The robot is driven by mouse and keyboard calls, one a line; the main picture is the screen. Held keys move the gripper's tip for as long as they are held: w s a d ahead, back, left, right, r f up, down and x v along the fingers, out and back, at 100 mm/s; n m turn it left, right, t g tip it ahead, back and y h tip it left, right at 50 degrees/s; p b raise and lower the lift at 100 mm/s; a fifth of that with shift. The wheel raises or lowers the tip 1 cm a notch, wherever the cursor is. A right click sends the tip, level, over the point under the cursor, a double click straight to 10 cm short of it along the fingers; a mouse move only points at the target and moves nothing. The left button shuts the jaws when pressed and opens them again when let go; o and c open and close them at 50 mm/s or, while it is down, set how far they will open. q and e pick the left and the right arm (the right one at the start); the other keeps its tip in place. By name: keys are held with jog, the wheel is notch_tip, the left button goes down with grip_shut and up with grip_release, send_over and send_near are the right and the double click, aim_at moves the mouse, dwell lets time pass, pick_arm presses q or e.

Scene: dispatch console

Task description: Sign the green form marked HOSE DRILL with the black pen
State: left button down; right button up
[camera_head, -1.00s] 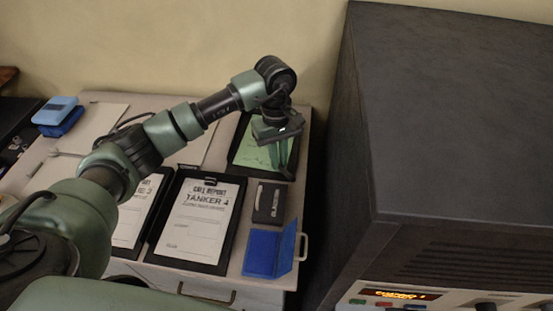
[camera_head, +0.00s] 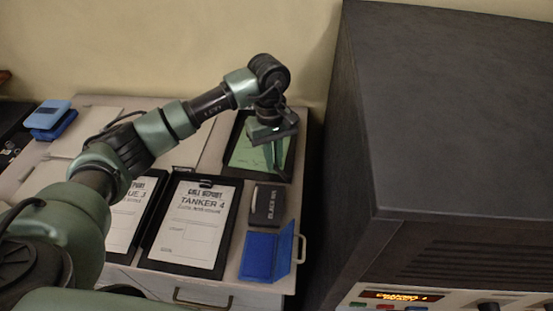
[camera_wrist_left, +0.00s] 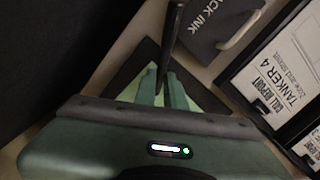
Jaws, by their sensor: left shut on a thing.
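The green form (camera_head: 246,152) lies on a dark clipboard at the back right of the desk. Its title cannot be read. My left gripper (camera_head: 274,158) is over the right part of this form, pointing down. In the left wrist view, my left gripper (camera_wrist_left: 165,88) is shut on a thin dark pen (camera_wrist_left: 173,40), which sticks out past the fingertips. Part of the green form (camera_wrist_left: 209,99) shows behind the fingers there. Whether the pen tip touches the paper cannot be told. The pen is not distinct in the head view. My right gripper is not in view.
A black ink box (camera_head: 268,204) and an open blue folder-like thing (camera_head: 261,255) lie in front of the form. The TANKER 4 clipboard (camera_head: 194,222) is left of them. A large dark cabinet (camera_head: 450,110) stands close on the right. Blue items (camera_head: 50,119) sit far left.

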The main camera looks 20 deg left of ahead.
pick_arm(q)
jog(key=shift+s+a, duration=0.1)
jog(key=shift+a, duration=0.3)
jog(key=shift+s+a+f+b, duration=0.15)
jog(key=shift+a+b, duration=0.15)
jog(key=shift+b, duration=0.2)
jog(key=shift+r+p, duration=0.4)
jog(key=shift+r, duration=0.45)
jog(key=shift+r+p, duration=1.1)
jog(key=shift+r, duration=1.7)
jog(key=shift+w+a+f+n+h+p, duration=0.1)
jog(key=shift+a+f+n+h+p, duration=0.45)
jog(key=shift+f+n+p, duration=0.5)
jog(key=shift+w+a+f+n+h+p, duration=0.1)
jog(key=shift+a+f+n+h+p, duration=0.2)
jog(key=shift+a+f+n+p, duration=0.55)
jog(key=shift+w+a+f+n+h+p, duration=0.1)
jog(key=shift+a+f+n+h+p, duration=0.3)
jog(key=shift+f+n+p, duration=0.9)
